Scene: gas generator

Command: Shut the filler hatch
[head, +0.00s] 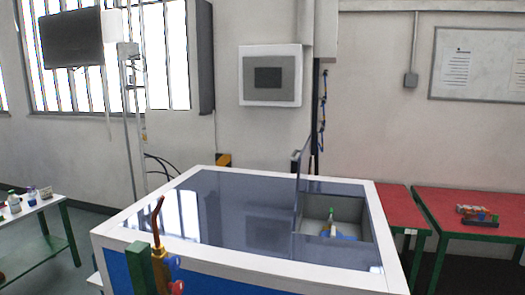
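The gas generator is a white-rimmed cabinet (125,235) with a blue front and a dark glossy top (230,205). A square filler opening with grey inner walls (350,208) is in the right part of the top. The hatch is open. A small bottle with a green cap (331,222) and something blue show inside the opening. My gripper is not in view.
Red-topped tables (465,208) stand at the right. A table with bottles (40,203) stands at the left. Space above the cabinet top looks clear.

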